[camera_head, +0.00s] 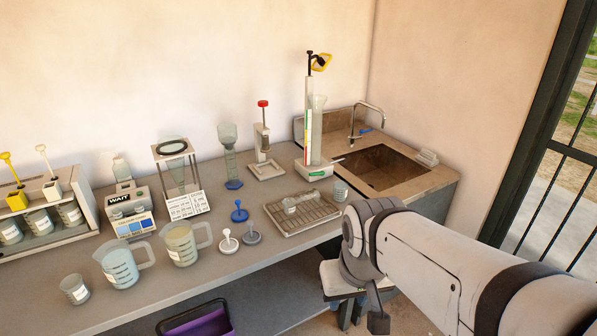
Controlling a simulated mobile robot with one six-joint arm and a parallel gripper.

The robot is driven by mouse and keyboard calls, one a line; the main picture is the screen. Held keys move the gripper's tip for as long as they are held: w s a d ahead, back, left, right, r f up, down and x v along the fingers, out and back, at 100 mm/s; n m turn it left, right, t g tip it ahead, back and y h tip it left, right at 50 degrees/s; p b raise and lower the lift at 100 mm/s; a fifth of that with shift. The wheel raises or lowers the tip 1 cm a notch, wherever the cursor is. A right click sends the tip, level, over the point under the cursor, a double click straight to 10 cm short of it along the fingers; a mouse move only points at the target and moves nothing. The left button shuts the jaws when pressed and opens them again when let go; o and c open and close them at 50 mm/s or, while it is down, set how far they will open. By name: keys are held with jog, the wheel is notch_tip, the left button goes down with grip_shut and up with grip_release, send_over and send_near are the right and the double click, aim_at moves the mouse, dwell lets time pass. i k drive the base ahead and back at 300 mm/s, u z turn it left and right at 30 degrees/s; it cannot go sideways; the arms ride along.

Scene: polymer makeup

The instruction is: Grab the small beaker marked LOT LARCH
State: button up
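Several small beakers are in view, and their label text is too small to read, so I cannot tell which one is marked LOT LARCH. One labelled small beaker (75,289) stands alone at the front left of the bench. Another small clear beaker (340,191) stands at the right of the wire rack, near my arm. More labelled small beakers (39,222) stand in a row in the pale stand at far left. My arm reaches in from the lower right. A dark-tipped part at its end (378,322) may belong to my gripper; its finger opening does not show.
Two larger handled beakers (119,265) (183,243) stand beside the lone small beaker. Blue, white and grey stoppers (239,212) lie mid-bench. A wire rack (300,219), a tall column apparatus (312,130) and a sink (385,166) are at right. A purple-lined bin (203,323) sits below.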

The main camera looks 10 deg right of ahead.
aim_at(340, 191)
jog(key=z, duration=0.05)
jog(key=i, duration=1)
jog(key=u, duration=0.05)
